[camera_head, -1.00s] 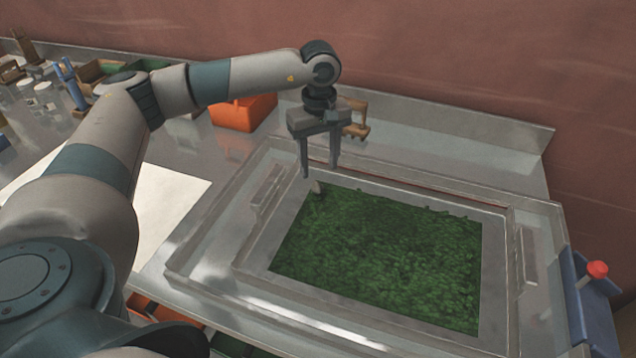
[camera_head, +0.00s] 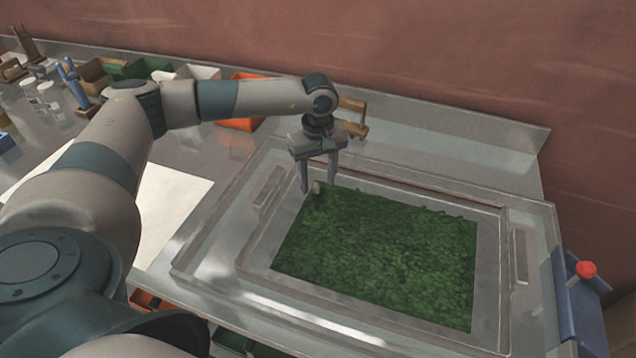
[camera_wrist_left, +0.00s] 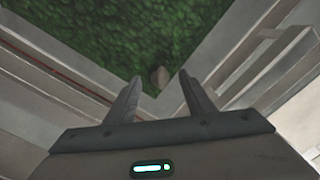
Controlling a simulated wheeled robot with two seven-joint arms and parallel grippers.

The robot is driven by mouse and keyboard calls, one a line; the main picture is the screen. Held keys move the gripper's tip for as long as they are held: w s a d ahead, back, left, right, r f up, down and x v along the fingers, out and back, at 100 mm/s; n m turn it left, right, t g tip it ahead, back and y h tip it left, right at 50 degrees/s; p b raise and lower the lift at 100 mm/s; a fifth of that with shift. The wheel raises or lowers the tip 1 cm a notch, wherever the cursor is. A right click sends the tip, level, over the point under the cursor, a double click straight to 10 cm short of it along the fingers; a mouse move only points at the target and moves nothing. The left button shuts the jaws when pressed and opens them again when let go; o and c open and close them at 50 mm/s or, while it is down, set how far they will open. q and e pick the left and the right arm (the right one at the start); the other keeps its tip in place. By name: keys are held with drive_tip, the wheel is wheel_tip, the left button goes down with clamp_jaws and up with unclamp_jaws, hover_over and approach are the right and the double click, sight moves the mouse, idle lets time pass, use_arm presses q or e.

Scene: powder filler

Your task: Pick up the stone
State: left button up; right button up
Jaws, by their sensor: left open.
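The stone (camera_head: 317,187) is small and grey-beige. It lies at the far left corner of the green material (camera_head: 380,250) in the metal tray (camera_head: 225,250). In the left wrist view the stone (camera_wrist_left: 159,76) shows near the corner, between and just beyond the two fingertips. My left gripper (camera_head: 319,190) points down at that corner, open, with a finger on each side of the stone. In the wrist view its fingers (camera_wrist_left: 160,80) are spread and hold nothing. My right gripper is not seen.
An orange bin (camera_head: 243,112) and a wooden object (camera_head: 352,118) stand behind the tray. A white sheet (camera_head: 172,208) lies left of it. A blue holder with a red knob (camera_head: 586,269) is at the right edge. Several small items crowd the back left.

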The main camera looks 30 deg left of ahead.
use_arm(q)
drive_tip(key=shift+f, duration=0.4)
drive_tip(key=c, duration=1.1)
drive_tip(key=shift+r, duration=0.1)
